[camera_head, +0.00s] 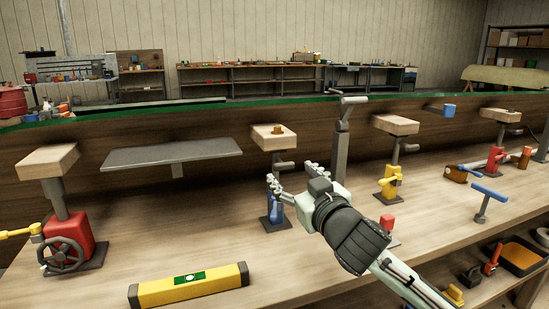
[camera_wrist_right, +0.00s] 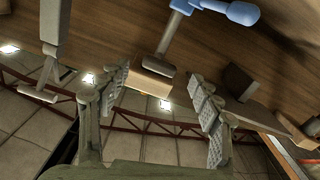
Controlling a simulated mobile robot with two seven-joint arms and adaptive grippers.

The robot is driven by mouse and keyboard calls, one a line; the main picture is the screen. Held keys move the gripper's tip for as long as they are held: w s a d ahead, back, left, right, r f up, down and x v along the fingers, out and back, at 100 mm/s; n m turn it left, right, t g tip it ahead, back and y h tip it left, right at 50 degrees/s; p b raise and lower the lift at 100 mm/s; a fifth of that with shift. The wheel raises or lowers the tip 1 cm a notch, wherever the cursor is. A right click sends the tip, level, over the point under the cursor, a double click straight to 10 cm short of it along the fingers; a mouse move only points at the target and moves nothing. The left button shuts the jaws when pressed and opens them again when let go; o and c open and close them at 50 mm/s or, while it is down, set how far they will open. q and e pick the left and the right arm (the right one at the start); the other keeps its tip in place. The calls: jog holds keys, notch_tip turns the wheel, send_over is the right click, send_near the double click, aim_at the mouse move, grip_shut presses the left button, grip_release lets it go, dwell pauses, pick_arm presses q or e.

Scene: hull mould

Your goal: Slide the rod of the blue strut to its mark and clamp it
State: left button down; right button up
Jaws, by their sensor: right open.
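The blue strut (camera_head: 276,213) stands on the bench in the middle of the head view, its lower body partly hidden by my right gripper. Its wooden pad (camera_head: 272,137) sits at the top of the rod, with a grey side handle (camera_head: 284,164) below. My right gripper (camera_head: 291,175) is open and empty, its fingers in front of the strut's rod region. In the right wrist view, the strut's blue clamp part (camera_wrist_right: 236,11) shows at the top, with the wooden pad (camera_wrist_right: 152,87) between the spread fingers in the picture. I cannot make out the rod's mark. My left gripper is not in view.
A red strut (camera_head: 70,240) with a handwheel stands at left, a yellow strut (camera_head: 389,180) at right. A grey T-topped post (camera_head: 340,155) rises close behind my right gripper. A yellow level (camera_head: 190,287) lies in front; a small red block (camera_head: 387,222) is beside my wrist.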

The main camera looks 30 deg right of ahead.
aim_at(285, 168)
jog(key=shift+w+d+r, duration=0.1)
jog(key=shift+w+d, duration=0.05)
jog(key=shift+w, duration=0.3)
jog(key=p+x, duration=0.1)
jog(key=x, duration=0.5)
jog(key=shift+w, duration=0.1)
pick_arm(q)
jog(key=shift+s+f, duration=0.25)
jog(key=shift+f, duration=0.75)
pick_arm(e)
grip_shut()
